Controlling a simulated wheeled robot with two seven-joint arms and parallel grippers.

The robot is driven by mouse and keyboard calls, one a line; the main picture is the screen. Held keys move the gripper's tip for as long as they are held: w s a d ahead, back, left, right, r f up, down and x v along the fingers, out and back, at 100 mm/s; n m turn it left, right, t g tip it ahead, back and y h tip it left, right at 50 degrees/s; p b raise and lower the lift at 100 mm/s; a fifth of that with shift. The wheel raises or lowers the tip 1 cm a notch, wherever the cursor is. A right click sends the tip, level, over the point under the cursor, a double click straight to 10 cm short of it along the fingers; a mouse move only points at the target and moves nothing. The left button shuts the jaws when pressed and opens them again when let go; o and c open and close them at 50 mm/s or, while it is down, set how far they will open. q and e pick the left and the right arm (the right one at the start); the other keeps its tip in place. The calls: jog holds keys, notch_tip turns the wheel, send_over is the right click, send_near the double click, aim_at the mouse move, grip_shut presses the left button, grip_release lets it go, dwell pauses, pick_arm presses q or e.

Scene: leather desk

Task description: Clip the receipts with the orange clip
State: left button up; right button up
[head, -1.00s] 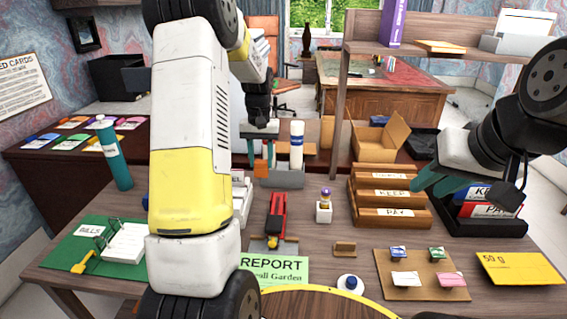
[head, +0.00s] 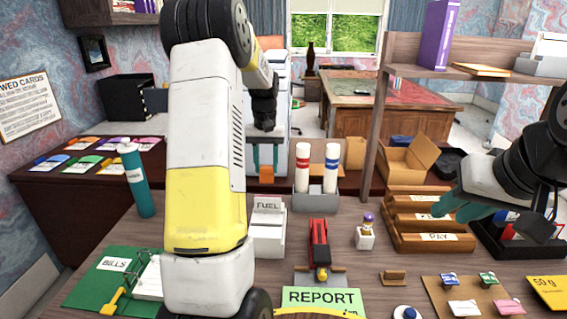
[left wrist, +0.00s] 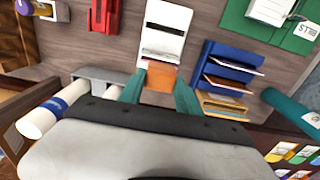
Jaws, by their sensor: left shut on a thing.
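My left gripper (head: 266,166) is shut on the orange clip (head: 266,174), held in the air behind the white FUEL holder (head: 268,228). In the left wrist view the orange clip (left wrist: 161,77) sits between the teal fingertips (left wrist: 160,88), overlapping the near end of the white holder (left wrist: 166,28). Whether it touches the holder I cannot tell. Pale paper shows in the holder; I cannot read whether it is the receipts. My right gripper (head: 458,208) is in front of the wooden KEEP and PAY trays (head: 425,243); its finger gap is unclear.
A grey caddy (head: 316,202) with two white tubes stands right of the clip. A red stapler (head: 319,243) and a small white pot (head: 365,238) are nearby. A teal bottle (head: 137,180) stands at left. A blue rack (left wrist: 228,68) is close to the gripper.

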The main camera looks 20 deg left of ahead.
aim_at(267, 177)
pick_arm(q)
jog(key=shift+f, duration=0.1)
jog(key=shift+f, duration=2.3)
jog(key=shift+f, duration=1.9)
dwell(1.0)
jog(key=o, duration=1.4)
jog(key=shift+r, duration=0.1)
jog(key=shift+r, duration=2.9)
